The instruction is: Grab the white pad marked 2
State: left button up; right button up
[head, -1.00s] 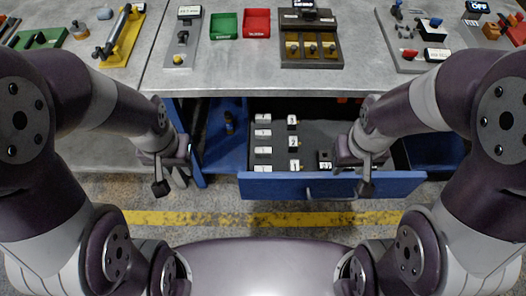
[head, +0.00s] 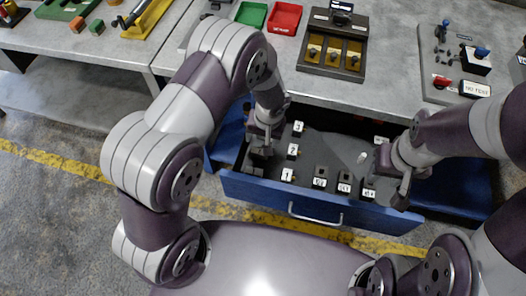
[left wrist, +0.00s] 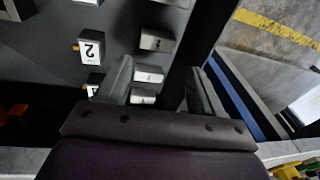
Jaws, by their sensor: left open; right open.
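The white pad marked 2 (head: 293,150) is in the open blue drawer (head: 318,207), between pads marked 3 (head: 298,127) and 1 (head: 287,175). My left gripper (head: 262,152) is open over the drawer's left part, just left of this pad. My right gripper (head: 396,190) is open at the drawer's right end.
More labelled black pieces (head: 344,186) stand along the drawer's front. The grey worktop (head: 385,92) above holds a red bin (head: 285,17), a green bin (head: 251,14) and a dark fixture (head: 333,52). The drawer's middle is mostly clear.

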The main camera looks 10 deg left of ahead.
aim_at(260, 151)
pick_arm(q)
jog(key=f, duration=0.8)
jog(key=shift+w+a+f, duration=0.2)
jog(key=shift+a, duration=0.15)
jog(key=shift+w+f, duration=0.15)
jog(key=shift+f, duration=0.1)
jog(key=c, duration=0.7)
